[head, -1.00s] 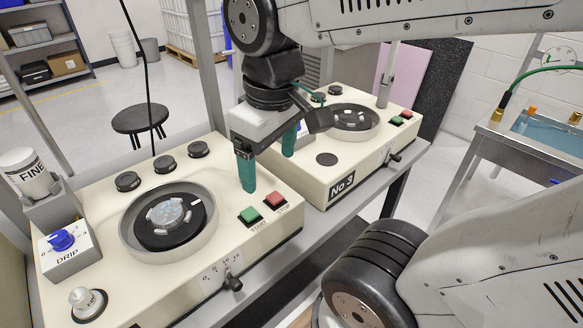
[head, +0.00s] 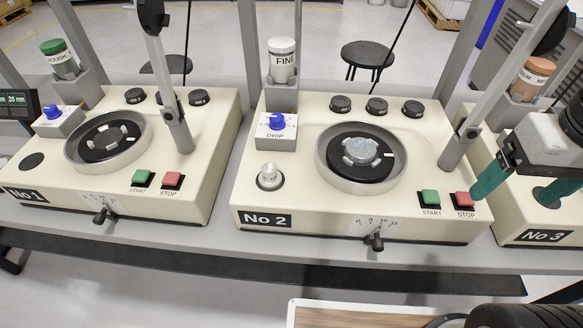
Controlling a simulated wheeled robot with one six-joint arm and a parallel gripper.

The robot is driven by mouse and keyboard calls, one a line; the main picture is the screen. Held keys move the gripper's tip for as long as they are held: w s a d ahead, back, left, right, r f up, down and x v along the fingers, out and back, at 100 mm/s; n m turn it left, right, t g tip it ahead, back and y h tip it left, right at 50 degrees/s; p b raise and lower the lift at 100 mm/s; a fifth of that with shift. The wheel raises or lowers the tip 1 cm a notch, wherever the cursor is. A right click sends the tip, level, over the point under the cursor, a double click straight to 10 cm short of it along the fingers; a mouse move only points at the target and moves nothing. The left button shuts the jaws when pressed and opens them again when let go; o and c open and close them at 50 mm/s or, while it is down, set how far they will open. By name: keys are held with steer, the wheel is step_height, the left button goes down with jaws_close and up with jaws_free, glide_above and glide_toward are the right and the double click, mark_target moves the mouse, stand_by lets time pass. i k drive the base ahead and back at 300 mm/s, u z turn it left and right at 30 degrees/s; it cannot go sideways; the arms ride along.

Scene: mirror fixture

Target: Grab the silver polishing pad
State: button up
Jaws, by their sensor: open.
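A silver knob-like piece (head: 269,176) stands on a black ring at the machine's front left. My gripper (head: 515,196) is at the right edge, its teal fingers spread wide and nothing between them. It is right of the bowl, over the gap between machines No 2 and No 3. The left finger overlaps the red STOP button; whether it touches cannot be told.
Machine No 3 (head: 540,222) is partly behind my gripper. A grey post (head: 462,142) rises between bowl and gripper. A FINE jar (head: 282,62) and a DRIP box (head: 276,134) stand at No 2's back left.

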mark_target(270, 177)
steer(key=z, duration=0.65)
steer(key=k, duration=0.7)
steer(key=u, duration=0.2)
